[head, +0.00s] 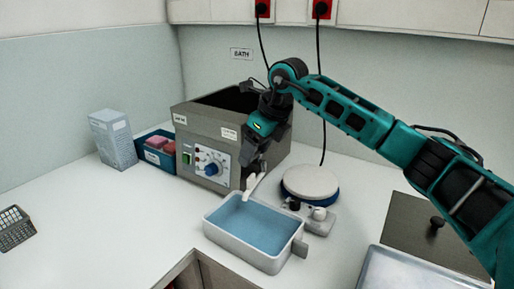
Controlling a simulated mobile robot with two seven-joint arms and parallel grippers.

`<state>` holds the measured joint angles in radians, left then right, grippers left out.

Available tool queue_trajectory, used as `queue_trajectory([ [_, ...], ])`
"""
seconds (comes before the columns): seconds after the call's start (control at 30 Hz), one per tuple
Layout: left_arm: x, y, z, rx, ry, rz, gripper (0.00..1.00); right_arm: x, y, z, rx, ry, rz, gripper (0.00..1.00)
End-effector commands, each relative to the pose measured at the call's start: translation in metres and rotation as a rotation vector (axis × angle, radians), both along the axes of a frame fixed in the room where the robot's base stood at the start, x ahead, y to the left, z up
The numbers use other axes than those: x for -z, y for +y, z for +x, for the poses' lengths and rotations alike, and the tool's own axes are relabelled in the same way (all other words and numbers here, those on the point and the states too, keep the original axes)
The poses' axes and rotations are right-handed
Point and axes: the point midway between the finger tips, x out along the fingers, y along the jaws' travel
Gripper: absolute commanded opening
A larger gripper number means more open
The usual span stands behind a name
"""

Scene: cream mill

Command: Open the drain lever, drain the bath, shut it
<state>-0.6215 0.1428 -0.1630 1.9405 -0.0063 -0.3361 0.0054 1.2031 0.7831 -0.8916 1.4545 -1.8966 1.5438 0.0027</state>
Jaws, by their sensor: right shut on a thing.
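The bath (208,172) is a grey steel box with a dial panel, standing at the back of the counter under a BATH sign. Its open top looks dark inside, and I cannot see its water level. My right gripper (254,167) is shut at the bath's front right corner, on what appears to be the drain lever. A pale white piece (252,187), lever or spout, shows just below the fingers; the jaws partly hide this spot. A grey tray (223,229) with blue liquid or a blue inside sits below it. My left gripper is not in view.
A round hotplate or stirrer (310,183) stands right of the bath. A blue bin (150,158) with pink items and a patterned box (113,139) stand left. A calculator (15,228) lies far left.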

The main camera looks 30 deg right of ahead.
Motion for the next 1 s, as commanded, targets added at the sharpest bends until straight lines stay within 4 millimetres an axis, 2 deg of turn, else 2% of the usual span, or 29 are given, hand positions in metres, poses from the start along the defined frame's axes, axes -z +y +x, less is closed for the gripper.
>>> queue_trajectory([
  [0.2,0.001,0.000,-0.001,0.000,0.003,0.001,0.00,0.000,0.000,0.000,0.005,-0.001,0.002,0.40],
  [0.23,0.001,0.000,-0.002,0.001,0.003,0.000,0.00,0.000,0.000,0.000,0.005,-0.001,0.002,0.71],
  [0.5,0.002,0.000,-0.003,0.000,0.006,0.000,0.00,0.000,0.000,0.000,0.004,-0.001,0.002,0.96],
  [0.77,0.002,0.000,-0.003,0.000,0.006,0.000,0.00,-0.002,0.000,0.000,0.004,-0.002,0.000,0.96],
  [0.87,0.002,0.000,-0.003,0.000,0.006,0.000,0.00,-0.010,-0.002,-0.003,0.003,-0.004,0.000,0.96],
  [1.0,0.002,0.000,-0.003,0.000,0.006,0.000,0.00,-0.034,-0.007,-0.011,0.003,-0.007,0.000,0.96],
])
